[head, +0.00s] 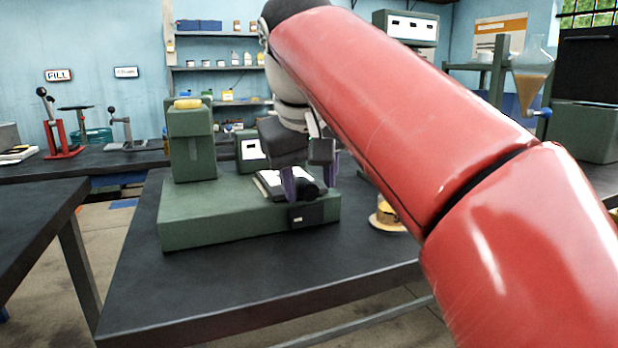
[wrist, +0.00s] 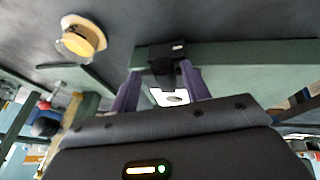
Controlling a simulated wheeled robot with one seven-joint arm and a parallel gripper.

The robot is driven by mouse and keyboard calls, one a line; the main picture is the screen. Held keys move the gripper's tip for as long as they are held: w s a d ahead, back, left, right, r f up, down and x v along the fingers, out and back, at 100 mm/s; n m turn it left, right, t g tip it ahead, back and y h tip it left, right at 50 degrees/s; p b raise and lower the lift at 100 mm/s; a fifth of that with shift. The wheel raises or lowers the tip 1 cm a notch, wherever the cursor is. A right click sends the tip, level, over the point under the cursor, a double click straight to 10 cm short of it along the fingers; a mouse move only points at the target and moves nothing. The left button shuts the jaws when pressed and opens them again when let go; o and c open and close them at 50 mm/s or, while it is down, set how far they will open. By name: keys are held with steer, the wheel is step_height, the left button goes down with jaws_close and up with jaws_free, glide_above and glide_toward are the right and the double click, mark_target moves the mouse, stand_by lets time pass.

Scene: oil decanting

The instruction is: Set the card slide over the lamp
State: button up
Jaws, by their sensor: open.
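A green bench instrument (head: 230,222) stands on the dark table, with a raised green column at its left end. A white-topped plate (head: 266,184) lies on its base, partly hidden by my gripper. The wrist view shows a white surface with a dark oval mark (wrist: 172,98) between the fingers. I cannot tell for certain which part is the card slide or the lamp. My gripper (head: 309,186) is open, low over the base's right end. Its purple fingers stand either side of a black knob-like part (wrist: 163,74); contact is unclear.
A round yellow-and-cream dish (head: 386,216) stands right of the instrument and also shows in the wrist view (wrist: 82,38). The table's front left (head: 160,285) is clear. A funnel-shaped vessel (head: 531,82) of brownish liquid hangs at the right. A red press (head: 60,135) stands on the back bench.

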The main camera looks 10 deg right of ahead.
steer(key=p+v, duration=0.2)
steer(key=v, duration=0.5)
steer(key=shift+s+r, duration=0.15)
steer(key=shift+r, duration=0.2)
